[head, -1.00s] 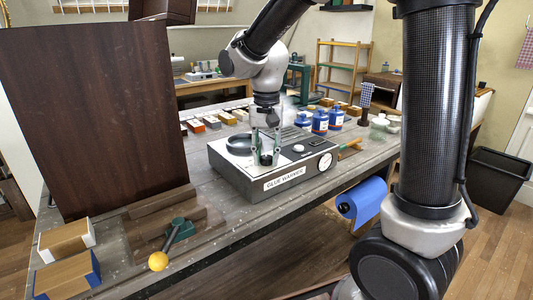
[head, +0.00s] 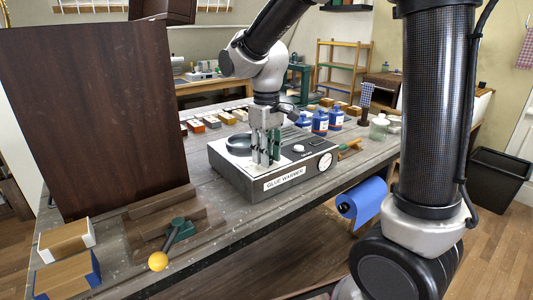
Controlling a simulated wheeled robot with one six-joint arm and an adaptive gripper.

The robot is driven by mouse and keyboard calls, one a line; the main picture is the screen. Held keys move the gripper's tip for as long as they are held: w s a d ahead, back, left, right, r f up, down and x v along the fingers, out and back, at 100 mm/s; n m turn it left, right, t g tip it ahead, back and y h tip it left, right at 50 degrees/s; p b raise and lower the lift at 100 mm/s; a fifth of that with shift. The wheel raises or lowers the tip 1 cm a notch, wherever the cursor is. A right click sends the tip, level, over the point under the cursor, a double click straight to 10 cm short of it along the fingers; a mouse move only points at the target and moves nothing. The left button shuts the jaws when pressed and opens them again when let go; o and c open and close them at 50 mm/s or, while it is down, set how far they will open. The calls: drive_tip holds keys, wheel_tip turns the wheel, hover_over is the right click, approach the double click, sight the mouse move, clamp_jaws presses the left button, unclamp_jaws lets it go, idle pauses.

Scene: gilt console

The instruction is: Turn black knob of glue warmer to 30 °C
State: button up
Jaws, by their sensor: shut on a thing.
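The glue warmer (head: 229,175) is a grey box with a white "GLUE WARMER" label on its front, standing on the workbench. A round white dial (head: 325,160) sits at its right front corner, and a small white knob (head: 298,149) is on its top. A dark round pot well (head: 238,144) is at the top left. My gripper (head: 266,160) points down over the top and is shut on the black knob, which its fingers now hide almost wholly. The knob's pointer and the temperature marks cannot be read.
Blue bottles (head: 320,122) and a glass jar (head: 379,128) stand behind the warmer to the right. A tall dark wooden panel (head: 95,115) rises at the left. A green clamp with a yellow ball (head: 158,261) lies at the front left. A blue roll (head: 362,200) hangs at the bench edge.

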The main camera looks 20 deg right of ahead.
drive_tip(key=n, duration=0.4)
drive_tip(key=shift+n, duration=2.2)
drive_tip(key=o, duration=1)
drive_tip(key=shift+r, duration=0.1)
wheel_tip(320, 180, up, 12)
